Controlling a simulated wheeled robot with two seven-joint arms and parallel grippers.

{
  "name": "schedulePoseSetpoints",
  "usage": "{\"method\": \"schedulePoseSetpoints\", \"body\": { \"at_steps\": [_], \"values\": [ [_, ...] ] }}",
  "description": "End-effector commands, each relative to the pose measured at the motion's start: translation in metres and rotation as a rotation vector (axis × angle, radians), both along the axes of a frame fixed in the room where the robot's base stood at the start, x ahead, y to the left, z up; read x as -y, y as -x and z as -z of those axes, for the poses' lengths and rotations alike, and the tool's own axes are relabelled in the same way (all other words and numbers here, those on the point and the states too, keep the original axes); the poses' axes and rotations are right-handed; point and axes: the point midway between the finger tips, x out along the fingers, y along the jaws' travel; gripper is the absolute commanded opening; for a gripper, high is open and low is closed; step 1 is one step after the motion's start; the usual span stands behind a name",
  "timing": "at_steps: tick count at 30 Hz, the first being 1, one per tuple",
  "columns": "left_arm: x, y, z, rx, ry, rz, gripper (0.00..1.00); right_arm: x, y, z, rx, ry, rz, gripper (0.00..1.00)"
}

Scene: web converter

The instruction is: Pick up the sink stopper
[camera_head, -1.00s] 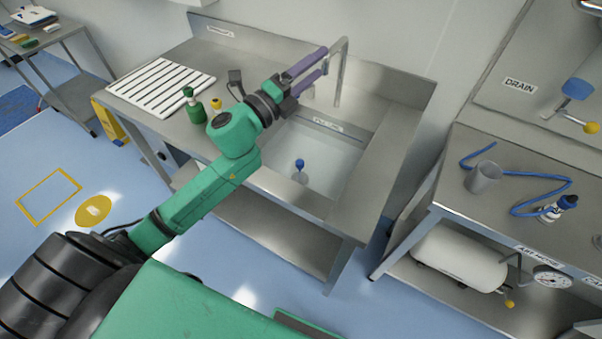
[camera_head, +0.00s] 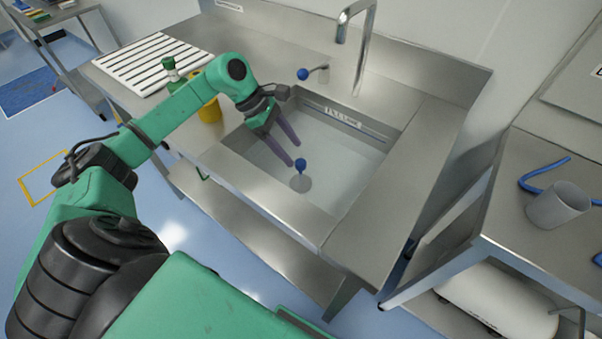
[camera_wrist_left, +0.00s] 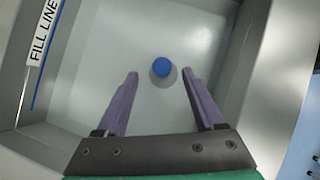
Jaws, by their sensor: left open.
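The sink stopper (camera_head: 301,181) has a blue round knob on a grey disc. It stands on the floor of the sink basin (camera_head: 345,158). My left gripper (camera_head: 295,155) reaches down into the basin with its purple fingers open, close to the knob. In the left wrist view the stopper (camera_wrist_left: 162,68) lies ahead of the open fingers (camera_wrist_left: 160,75), in line with the gap between them. Nothing is between the fingers, and how far they are above the basin floor is hard to tell. My right gripper is not in view.
The steel faucet (camera_head: 357,45) and a blue-knobbed lever (camera_head: 303,74) stand behind the basin. A green bottle (camera_head: 170,72), a yellow container (camera_head: 209,110) and a slatted white rack (camera_head: 150,65) are left of it. A grey cup (camera_head: 560,205) sits on the right bench.

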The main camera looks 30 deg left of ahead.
Motion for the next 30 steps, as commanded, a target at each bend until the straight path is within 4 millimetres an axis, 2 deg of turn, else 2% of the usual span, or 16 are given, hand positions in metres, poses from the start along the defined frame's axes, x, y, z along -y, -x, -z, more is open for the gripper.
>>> {"method": "schedulePoseSetpoints", "body": {
  "at_steps": [5, 9, 15, 16, 17, 21, 30],
  "values": [
    [0.017, -0.001, 0.021, -0.004, 0.005, 0.002, 0.7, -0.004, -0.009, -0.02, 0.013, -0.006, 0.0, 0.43],
    [0.028, -0.005, 0.042, 0.0, 0.004, 0.0, 0.7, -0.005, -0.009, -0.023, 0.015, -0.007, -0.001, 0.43],
    [0.028, -0.005, 0.047, 0.001, 0.001, -0.001, 0.7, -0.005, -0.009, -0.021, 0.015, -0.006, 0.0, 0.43],
    [0.028, -0.005, 0.047, 0.001, 0.001, -0.001, 0.66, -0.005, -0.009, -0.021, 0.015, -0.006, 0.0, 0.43],
    [0.028, -0.005, 0.047, 0.001, 0.001, -0.001, 0.55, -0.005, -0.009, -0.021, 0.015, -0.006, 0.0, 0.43],
    [0.028, -0.005, 0.047, 0.001, 0.002, -0.001, 0.01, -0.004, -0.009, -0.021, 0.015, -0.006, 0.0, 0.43],
    [0.028, -0.005, 0.046, 0.001, 0.002, -0.001, 0.0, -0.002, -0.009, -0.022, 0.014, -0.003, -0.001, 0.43]
  ]
}}
